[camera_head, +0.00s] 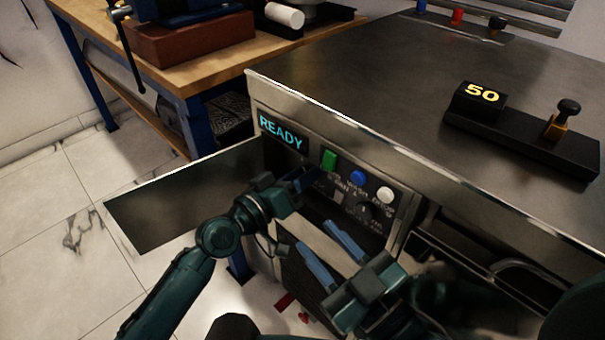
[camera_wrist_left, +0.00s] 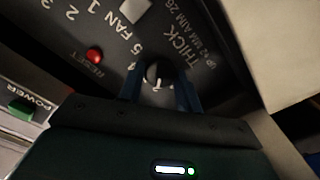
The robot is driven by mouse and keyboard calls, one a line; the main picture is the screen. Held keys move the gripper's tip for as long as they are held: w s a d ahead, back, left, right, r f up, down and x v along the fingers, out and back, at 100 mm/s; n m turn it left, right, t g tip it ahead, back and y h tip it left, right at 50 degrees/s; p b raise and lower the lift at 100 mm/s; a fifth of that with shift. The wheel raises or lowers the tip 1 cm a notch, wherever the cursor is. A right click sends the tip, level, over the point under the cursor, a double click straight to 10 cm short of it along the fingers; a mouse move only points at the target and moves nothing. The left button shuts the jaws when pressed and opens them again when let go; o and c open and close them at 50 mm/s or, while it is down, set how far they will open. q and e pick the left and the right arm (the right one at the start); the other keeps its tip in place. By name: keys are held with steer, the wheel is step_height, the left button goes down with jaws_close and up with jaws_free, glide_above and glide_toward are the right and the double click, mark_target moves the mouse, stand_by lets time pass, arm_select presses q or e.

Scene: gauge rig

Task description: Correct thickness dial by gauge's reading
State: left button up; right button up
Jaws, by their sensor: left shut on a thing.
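The thickness dial (camera_wrist_left: 158,76), a small dark round knob with a white pointer mark beside the label "THICK", sits between my left gripper's fingers in the left wrist view. Small print by it seems to read "MM AIM 26". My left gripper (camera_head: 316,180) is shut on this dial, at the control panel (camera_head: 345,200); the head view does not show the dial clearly. My right gripper (camera_head: 314,234) is open and empty, below the panel.
The panel has a "READY" display (camera_head: 283,134) and green (camera_head: 329,160), blue (camera_head: 358,177) and white (camera_head: 386,195) buttons. A red reset button (camera_wrist_left: 95,55) and a fan scale are near the dial. An open metal door (camera_head: 185,195) stands left. A workbench (camera_head: 190,70) is behind.

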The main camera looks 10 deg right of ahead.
arm_select(q)
steer(key=shift+n, duration=0.5)
steer(key=o, duration=1)
steer(key=shift+c, duration=0.2)
steer(key=v, duration=1.3)
steer(key=shift+s+f, duration=0.1)
steer(key=shift+s, duration=0.05)
